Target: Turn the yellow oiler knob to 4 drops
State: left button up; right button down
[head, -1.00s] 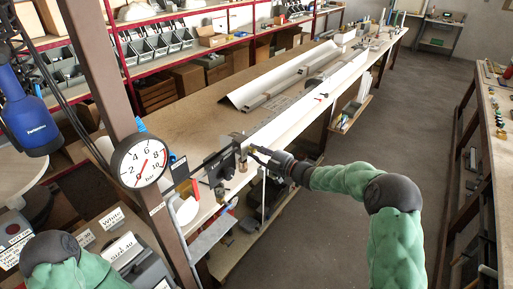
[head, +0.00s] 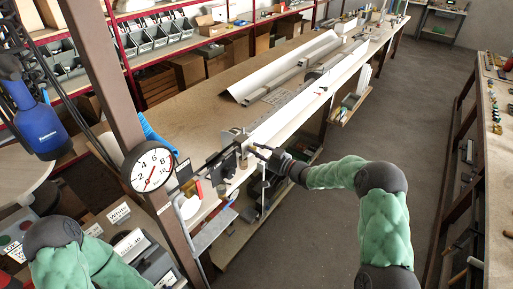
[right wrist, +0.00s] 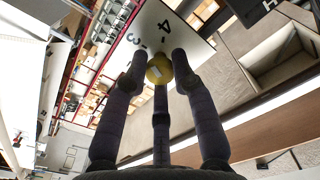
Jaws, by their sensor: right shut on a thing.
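The yellow oiler knob (right wrist: 159,68) is a small round knob in the right wrist view. It sits between the dark fingertips of my right gripper (right wrist: 160,75), which is shut on it. A white scale plate (right wrist: 150,35) lies behind the knob, with a 3 and a 4 printed on it. The 4 is to the upper right of the knob and the 3 to the left. In the head view, my right gripper (head: 262,150) is at the near end of the long bench; the knob cannot be made out there. My left gripper is not in view, only its green arm.
A brown post with a round pressure gauge (head: 151,167) stands to the left of the right gripper. A blue bottle (head: 40,125) hangs at far left. The long bench (head: 180,115) carries metal profiles (head: 290,70). The aisle floor (head: 400,125) on the right is clear.

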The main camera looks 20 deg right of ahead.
jog(key=shift+s+a+f+m+p, duration=0.15)
jog(key=shift+m+p, duration=0.75)
jog(key=shift+m, duration=1.05)
jog(key=shift+f+m+p, duration=0.25)
jog(key=shift+m+p, duration=0.6)
jog(key=shift+m, duration=1.1)
jog(key=shift+s+a+f, duration=0.1)
jog(key=shift+f, duration=0.05)
jog(key=c, duration=1)
grip_release()
jog(key=shift+r, duration=0.35)
jog(key=v, duration=1.2)
